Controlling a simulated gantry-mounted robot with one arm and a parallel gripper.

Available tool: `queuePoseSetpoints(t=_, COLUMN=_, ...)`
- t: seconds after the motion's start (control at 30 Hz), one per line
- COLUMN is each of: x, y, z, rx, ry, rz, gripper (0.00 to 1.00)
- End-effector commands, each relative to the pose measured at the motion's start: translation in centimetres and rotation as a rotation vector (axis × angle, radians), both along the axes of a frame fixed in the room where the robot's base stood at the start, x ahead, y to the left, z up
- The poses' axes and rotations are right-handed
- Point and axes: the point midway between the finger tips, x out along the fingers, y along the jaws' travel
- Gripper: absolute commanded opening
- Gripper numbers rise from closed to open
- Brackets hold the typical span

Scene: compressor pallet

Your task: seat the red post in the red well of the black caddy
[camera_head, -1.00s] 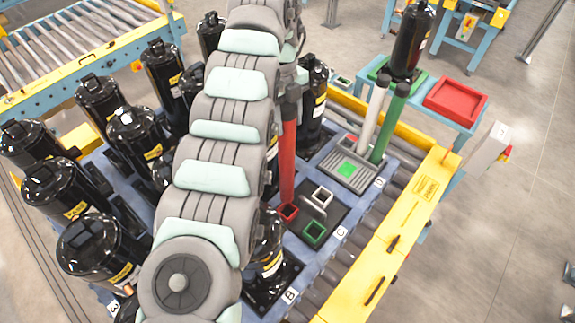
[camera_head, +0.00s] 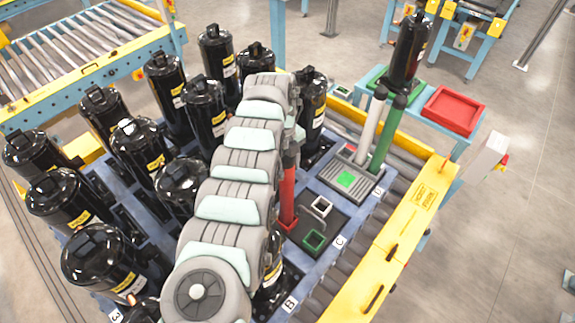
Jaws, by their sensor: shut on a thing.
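The red post (camera_head: 287,190) stands upright over the black caddy (camera_head: 327,226), on the pallet near label C. My gripper (camera_head: 290,160) is shut on the post's upper part, above the caddy. The post's lower end is at the red well (camera_head: 287,225), whose rim shows only partly around it. The visible red length is short, so the end appears to be inside the well; its depth cannot be seen. The white well (camera_head: 321,206) and green well (camera_head: 314,240) of the caddy are empty. My arm hides the caddy's left side.
A grey tray (camera_head: 340,178) with a green square, a white post (camera_head: 371,125) and a green post (camera_head: 388,135) stand behind. Black compressors (camera_head: 135,150) crowd the left. A yellow rail (camera_head: 410,225) runs along the right. A red bin (camera_head: 453,110) sits on a blue stand.

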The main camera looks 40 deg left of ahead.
Motion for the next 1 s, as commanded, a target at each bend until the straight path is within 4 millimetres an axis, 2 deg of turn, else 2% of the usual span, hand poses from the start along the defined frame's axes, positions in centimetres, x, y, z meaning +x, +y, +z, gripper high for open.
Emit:
queuePoseSetpoints(t=0.27, x=0.1, y=0.1, z=-0.1, rx=0.002, ry=-0.002, rz=0.0, gripper=0.0)
queuePoseSetpoints(t=0.3, x=0.1, y=0.1, z=-0.1, rx=0.002, ry=-0.002, rz=0.0, gripper=0.46)
queuePoseSetpoints(t=0.53, x=0.0, y=0.0, z=0.0, rx=0.001, ry=-0.001, rz=0.0, gripper=0.65)
queuePoseSetpoints(t=0.83, x=0.0, y=0.1, z=0.2, rx=0.001, ry=-0.001, rz=0.001, gripper=0.66)
queuePoseSetpoints(t=1.0, x=0.1, y=0.3, z=2.1, rx=0.002, ry=-0.002, rz=0.001, gripper=0.66)
